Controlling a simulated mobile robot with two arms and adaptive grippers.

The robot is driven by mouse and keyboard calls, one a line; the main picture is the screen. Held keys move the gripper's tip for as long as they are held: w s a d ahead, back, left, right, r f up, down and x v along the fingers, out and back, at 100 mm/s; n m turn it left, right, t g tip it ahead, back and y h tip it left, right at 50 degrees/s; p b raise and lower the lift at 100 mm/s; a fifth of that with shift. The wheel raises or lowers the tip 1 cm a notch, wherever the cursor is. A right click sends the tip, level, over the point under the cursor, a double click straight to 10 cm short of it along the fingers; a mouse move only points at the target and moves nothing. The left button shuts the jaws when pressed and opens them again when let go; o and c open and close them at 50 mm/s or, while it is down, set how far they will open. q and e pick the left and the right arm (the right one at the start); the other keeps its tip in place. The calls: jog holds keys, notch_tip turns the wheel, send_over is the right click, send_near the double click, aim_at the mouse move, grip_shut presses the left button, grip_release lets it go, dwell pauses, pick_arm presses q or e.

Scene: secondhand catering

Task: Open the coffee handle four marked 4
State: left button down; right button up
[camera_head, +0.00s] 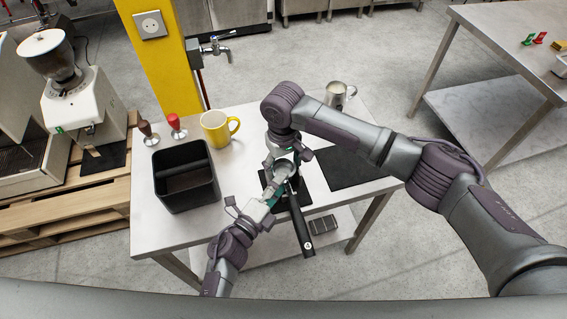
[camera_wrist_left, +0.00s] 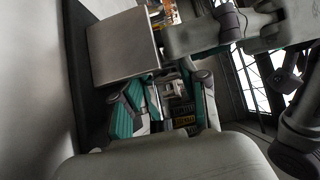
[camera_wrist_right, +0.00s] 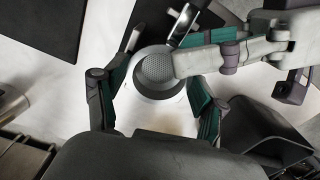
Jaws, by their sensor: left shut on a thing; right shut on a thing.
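The coffee handle (camera_head: 301,228) is black with a white 4 near its end, and points toward the front edge of the table. Its round metal head with a perforated basket (camera_wrist_right: 158,68) shows in the right wrist view. My right gripper (camera_head: 284,160) comes down from above, its fingers on either side of the head in the right wrist view (camera_wrist_right: 158,85), shut on it. My left gripper (camera_head: 279,183) reaches in from the front left and is shut at the head's rim; the exact contact is hidden. Its teal fingers show in the left wrist view (camera_wrist_left: 172,88).
On the steel table (camera_head: 232,234) stand a black knock box (camera_head: 172,206), a yellow mug (camera_head: 214,130), two tampers (camera_head: 148,133) and a metal pitcher (camera_head: 336,97). A dark mat (camera_head: 350,170) lies to the right. A grinder (camera_head: 75,95) stands beyond, left.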

aim_at(283, 170)
pick_arm(q)
jog(key=shift+a+f, duration=0.1)
jog(key=shift+f, duration=0.05)
pick_arm(e)
jog(key=shift+r, duration=0.55)
pick_arm(q)
jog(key=shift+s+a+f, duration=0.1)
jog(key=shift+f, duration=0.1)
pick_arm(e)
jog(key=shift+a+r, duration=0.2)
jog(key=shift+r, duration=0.5)
jog(key=shift+s+d+r+g+y, duration=0.1)
jog(key=shift+r+g+y, duration=0.2)
jog(key=shift+y, duration=0.2)
grip_shut()
jog(key=shift+d+f, duration=0.1)
jog(key=shift+f, duration=0.05)
pick_arm(q)
jog(key=shift+r, duration=0.1)
pick_arm(e)
jog(key=shift+r+h, duration=0.5)
jog(key=shift+r, duration=0.05)
